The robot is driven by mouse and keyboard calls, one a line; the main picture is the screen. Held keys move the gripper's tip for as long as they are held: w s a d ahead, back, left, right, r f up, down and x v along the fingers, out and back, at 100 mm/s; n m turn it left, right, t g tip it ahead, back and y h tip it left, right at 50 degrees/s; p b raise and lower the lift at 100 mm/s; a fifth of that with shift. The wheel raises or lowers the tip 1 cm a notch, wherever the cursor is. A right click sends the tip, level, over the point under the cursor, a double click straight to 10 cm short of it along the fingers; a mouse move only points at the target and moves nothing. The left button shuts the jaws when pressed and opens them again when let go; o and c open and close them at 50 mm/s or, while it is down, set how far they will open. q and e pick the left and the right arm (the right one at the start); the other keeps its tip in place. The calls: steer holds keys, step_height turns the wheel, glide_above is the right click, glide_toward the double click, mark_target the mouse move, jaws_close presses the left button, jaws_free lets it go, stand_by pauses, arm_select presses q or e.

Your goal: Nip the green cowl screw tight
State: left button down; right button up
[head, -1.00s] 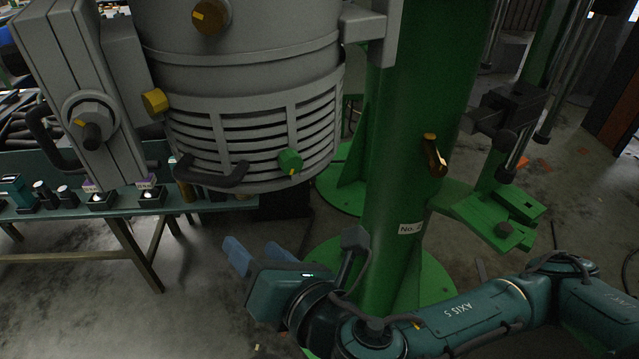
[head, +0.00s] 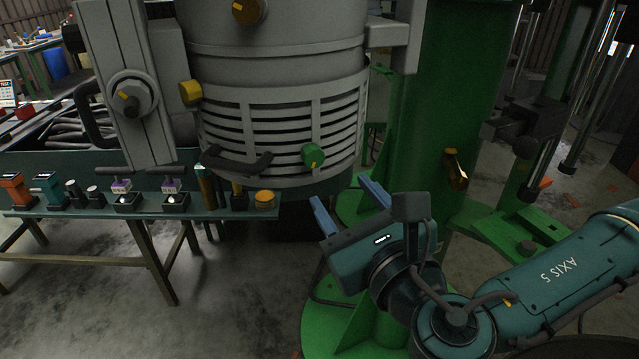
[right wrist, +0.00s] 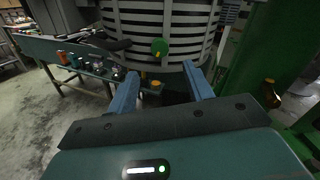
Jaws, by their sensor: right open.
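The green cowl screw (head: 313,155) is a green knob with a yellow mark, on the lower right of the slatted grey cowl (head: 282,180). It also shows in the right wrist view (right wrist: 160,47), ahead of the fingers and between their lines. My right gripper (head: 347,204) is open and empty, below and a little right of the screw, apart from it. Its two blue fingers show in the right wrist view (right wrist: 157,84), spread wide. My left gripper is in neither current view.
A black curved handle (head: 238,163) sits on the cowl left of the screw. A yellow knob (head: 190,93) is higher on the left. A thick green column (head: 437,100) stands right, with an amber lever (head: 456,170). A bench (head: 110,207) with small tools is at left.

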mark_target(315, 159)
steer(key=p+x, duration=0.1)
steer(key=x, duration=0.7)
steer(key=shift+w+a+r, duration=0.1)
steer(key=shift+w+a, duration=0.1)
steer(key=shift+w, duration=0.05)
steer(key=shift+w+a, duration=0.1)
steer(key=shift+w, duration=0.25)
steer(key=c, duration=1)
steer(key=shift+o, duration=0.2)
